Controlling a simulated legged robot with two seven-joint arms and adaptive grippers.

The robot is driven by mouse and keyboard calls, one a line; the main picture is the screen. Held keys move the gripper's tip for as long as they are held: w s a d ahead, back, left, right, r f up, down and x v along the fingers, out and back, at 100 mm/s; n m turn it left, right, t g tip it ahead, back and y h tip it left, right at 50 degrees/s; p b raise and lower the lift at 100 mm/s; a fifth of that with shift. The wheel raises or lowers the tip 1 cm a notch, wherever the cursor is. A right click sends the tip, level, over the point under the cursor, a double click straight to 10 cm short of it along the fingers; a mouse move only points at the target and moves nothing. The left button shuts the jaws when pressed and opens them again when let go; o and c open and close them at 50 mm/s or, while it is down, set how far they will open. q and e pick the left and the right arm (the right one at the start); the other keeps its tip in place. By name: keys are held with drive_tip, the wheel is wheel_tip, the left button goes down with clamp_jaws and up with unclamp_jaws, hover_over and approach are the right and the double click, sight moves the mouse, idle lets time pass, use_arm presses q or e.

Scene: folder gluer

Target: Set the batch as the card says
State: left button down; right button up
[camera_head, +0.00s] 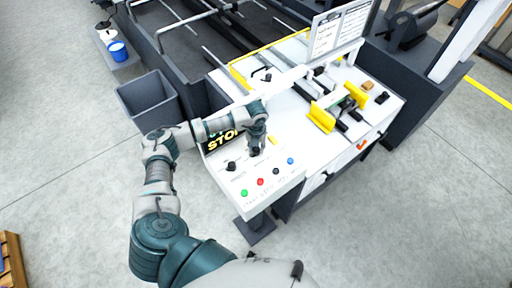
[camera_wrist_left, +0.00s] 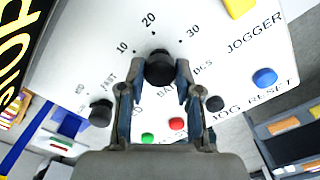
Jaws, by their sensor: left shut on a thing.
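The black batch knob (camera_wrist_left: 160,68) is on the white control panel (camera_head: 228,185), under a printed scale reading 10, 20, 30. My left gripper (camera_wrist_left: 158,80) is shut on this knob, with one finger on each side. In the head view my left gripper (camera_head: 256,147) reaches down to the panel and hides the knob. Which number the knob points to cannot be made out. The card (camera_head: 340,28) stands on a white board at the back of the machine; its text is too small to read. My right gripper is not in view.
A second black knob (camera_head: 231,166) is left of the gripper. Green (camera_head: 244,193), red (camera_head: 261,182), black (camera_head: 276,171) and blue (camera_head: 290,161) buttons line the front edge. A STOP sign (camera_head: 222,142) is beside my arm. Yellow guides (camera_head: 321,117) stand on the right; a grey bin (camera_head: 150,100) is left.

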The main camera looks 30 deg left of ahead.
use_arm(q)
drive_tip(key=shift+d+f, duration=0.1)
drive_tip(key=shift+m+b, duration=0.65)
drive_tip(key=shift+m, duration=0.05)
drive_tip(key=m+b, duration=0.2)
drive_tip(key=shift+a+f+m, duration=0.15)
drive_tip(key=shift+a+m, duration=0.05)
drive_tip(key=shift+m, duration=0.1)
drive_tip(key=m+b, duration=0.2)
drive_tip(key=m, duration=0.1)
drive_tip(key=shift+d+b, duration=0.15)
drive_tip(key=shift+b, duration=0.15)
drive_tip(key=m+b, duration=0.1)
drive_tip(key=m, duration=0.1)
drive_tip(key=shift+m, duration=0.4)
drive_tip(key=shift+m+b, duration=0.7)
drive_tip(key=shift+m, duration=0.1)
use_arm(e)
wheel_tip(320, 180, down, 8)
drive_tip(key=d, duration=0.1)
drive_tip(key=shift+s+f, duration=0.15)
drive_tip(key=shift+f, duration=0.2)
use_arm(q)
drive_tip(key=c, duration=0.8)
unclamp_jaws()
drive_tip(key=shift+w, duration=0.1)
